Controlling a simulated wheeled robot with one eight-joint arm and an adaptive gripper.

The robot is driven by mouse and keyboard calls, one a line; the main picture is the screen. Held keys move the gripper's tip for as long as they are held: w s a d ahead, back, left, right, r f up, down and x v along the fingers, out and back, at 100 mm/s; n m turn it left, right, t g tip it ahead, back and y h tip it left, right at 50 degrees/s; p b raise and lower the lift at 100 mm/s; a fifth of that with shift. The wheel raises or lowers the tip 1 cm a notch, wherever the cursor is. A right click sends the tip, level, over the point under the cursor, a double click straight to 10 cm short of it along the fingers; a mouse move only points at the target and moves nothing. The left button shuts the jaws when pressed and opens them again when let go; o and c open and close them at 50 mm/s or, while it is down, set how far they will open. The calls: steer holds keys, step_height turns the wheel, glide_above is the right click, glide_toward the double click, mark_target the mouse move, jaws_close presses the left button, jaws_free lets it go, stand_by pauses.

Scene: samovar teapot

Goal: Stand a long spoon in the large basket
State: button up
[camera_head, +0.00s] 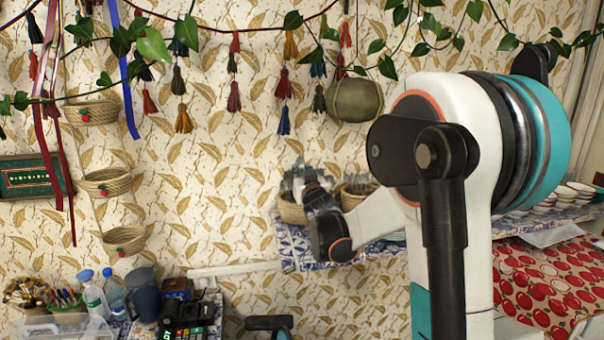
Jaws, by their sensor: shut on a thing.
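A woven basket (292,211) stands at the left end of the blue-patterned shelf, with grey, glossy upright things in it that are too small to tell apart. A second woven basket (352,199) stands just right of it, partly behind my arm. I cannot tell for sure which is the large basket. My gripper (314,194) is the dark end of my arm, in front of the left basket in this view. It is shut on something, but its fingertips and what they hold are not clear. I cannot make out a separate long spoon.
The blue-patterned shelf (294,250) runs right behind my arm to stacked bowls (580,192). A red-patterned cloth (545,280) lies at right. Bottles (93,296), a dark jug (144,294) and pens (64,300) stand lower left. Tassels and vines hang above.

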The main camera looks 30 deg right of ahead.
steer(key=shift+f+b, duration=1.6)
steer(key=shift+f, duration=0.7)
steer(key=o, duration=1)
steer(key=shift+c, duration=0.2)
steer(key=shift+s, duration=0.15)
steer(key=v, duration=1.1)
steer(key=shift+s+a, duration=0.15)
steer(key=shift+s, duration=0.2)
